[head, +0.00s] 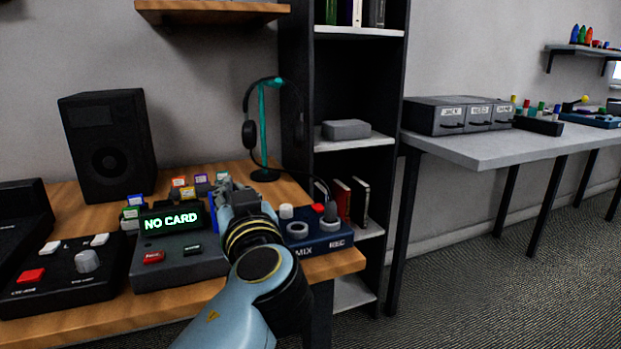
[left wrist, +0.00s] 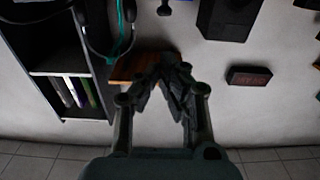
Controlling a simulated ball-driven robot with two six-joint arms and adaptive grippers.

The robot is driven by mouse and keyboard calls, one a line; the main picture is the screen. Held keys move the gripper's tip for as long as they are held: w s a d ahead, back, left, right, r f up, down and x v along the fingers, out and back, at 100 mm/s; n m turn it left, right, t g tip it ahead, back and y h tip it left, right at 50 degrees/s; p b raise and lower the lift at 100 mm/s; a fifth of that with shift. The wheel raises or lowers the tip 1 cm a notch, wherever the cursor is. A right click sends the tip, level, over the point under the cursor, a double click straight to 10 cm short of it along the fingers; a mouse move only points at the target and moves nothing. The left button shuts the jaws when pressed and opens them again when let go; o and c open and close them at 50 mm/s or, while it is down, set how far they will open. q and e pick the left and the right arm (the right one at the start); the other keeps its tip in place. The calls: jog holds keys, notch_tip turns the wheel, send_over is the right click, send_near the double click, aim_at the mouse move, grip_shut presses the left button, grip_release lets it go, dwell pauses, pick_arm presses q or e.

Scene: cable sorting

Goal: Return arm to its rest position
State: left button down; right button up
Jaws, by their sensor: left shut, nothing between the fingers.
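My left arm reaches in from the bottom of the head view. Its gripper (head: 226,186) is above the wooden desk (head: 292,184), close to the card reader with the green "NO CARD" display (head: 171,220) and the blue mixer box (head: 327,238). In the left wrist view the two fingers of this gripper (left wrist: 166,72) come together at their tips with nothing between them. The arm hides part of the desk and the mixer's left side. My right gripper is in neither view.
A black speaker (head: 108,145), a teal headphone stand (head: 264,120), small coloured cards and a control box (head: 68,270) stand on the desk. A dark shelf (head: 299,80) rises behind it. A grey table (head: 470,150) with drawers (head: 458,115) is at the right. Carpet lies open at the lower right.

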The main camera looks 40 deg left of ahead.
pick_arm(q)
jog(key=s+d+f+m+g+h, duration=0.1)
jog(key=s+f+m+g+h, duration=0.3)
jog(key=s+f+h, duration=0.6)
jog(key=s+d+f+m+g+h, duration=0.3)
jog(key=s+d+f+m+h, duration=0.25)
jog(key=s+d+m, duration=0.45)
jog(key=s+a+f+n, duration=0.1)
jog(key=s+f+n, duration=0.15)
jog(key=f, duration=2.55)
jog(key=s+f+g, duration=0.1)
jog(key=s+f, duration=0.5)
jog(key=s, duration=0.3)
jog(key=s+a+f+g, duration=0.1)
jog(key=s+f, duration=0.6)
jog(key=s, duration=0.2)
jog(key=shift+a+m+p, duration=0.15)
jog(key=shift+m+p, duration=0.2)
jog(key=shift+p, duration=0.1)
